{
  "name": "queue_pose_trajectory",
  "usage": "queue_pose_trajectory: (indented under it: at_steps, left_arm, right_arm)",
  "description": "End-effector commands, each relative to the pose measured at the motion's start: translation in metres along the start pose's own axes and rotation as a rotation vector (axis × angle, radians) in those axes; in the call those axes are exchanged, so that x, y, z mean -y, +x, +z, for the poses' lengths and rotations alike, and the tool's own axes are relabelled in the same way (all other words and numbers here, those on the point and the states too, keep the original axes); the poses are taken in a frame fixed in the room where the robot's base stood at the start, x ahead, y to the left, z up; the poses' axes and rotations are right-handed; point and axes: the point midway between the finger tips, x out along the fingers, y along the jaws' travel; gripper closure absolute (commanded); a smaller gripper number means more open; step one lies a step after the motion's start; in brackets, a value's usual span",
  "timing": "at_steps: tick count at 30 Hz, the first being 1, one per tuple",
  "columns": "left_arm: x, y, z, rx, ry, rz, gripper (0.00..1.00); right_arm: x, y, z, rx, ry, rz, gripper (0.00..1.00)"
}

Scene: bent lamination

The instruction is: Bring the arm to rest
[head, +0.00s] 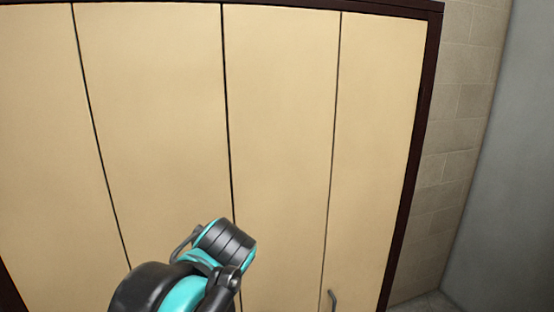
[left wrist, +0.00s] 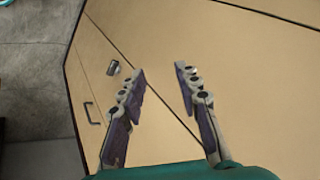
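One of my arms, teal and black, shows at the bottom of the head view, left of centre, in front of a cabinet. Its fingers cannot be made out there. In the left wrist view my left gripper (left wrist: 160,72) is open, with its two purple-padded fingers apart and nothing between them. The cabinet's cream doors show behind the fingers. My right gripper is not in view.
The wide cabinet (head: 280,120) has tall cream doors, a dark frame and a handle (head: 332,299) low down. Handles also show in the left wrist view (left wrist: 93,112). A block wall (head: 460,120) stands right of it. Grey floor (left wrist: 35,70) lies beside the cabinet.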

Motion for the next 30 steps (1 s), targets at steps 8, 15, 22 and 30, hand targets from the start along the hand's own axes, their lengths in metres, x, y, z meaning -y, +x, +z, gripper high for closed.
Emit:
queue_pose_trajectory:
  at_steps: [8, 15, 22, 30]
  left_arm:
    - [-0.108, 0.167, 0.128, -0.083, -0.314, 0.198, 0.67]
    - [-0.166, 0.239, 0.186, -0.158, -0.512, 0.284, 0.67]
    - [-0.175, 0.248, 0.195, -0.173, -0.546, 0.298, 0.67]
    - [-0.175, 0.248, 0.195, -0.173, -0.546, 0.298, 0.67]
  right_arm:
    - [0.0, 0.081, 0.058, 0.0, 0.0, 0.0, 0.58]
    - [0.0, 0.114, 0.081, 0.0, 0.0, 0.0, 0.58]
    - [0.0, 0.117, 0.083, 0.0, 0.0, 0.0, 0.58]
    - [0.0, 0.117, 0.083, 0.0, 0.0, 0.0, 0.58]
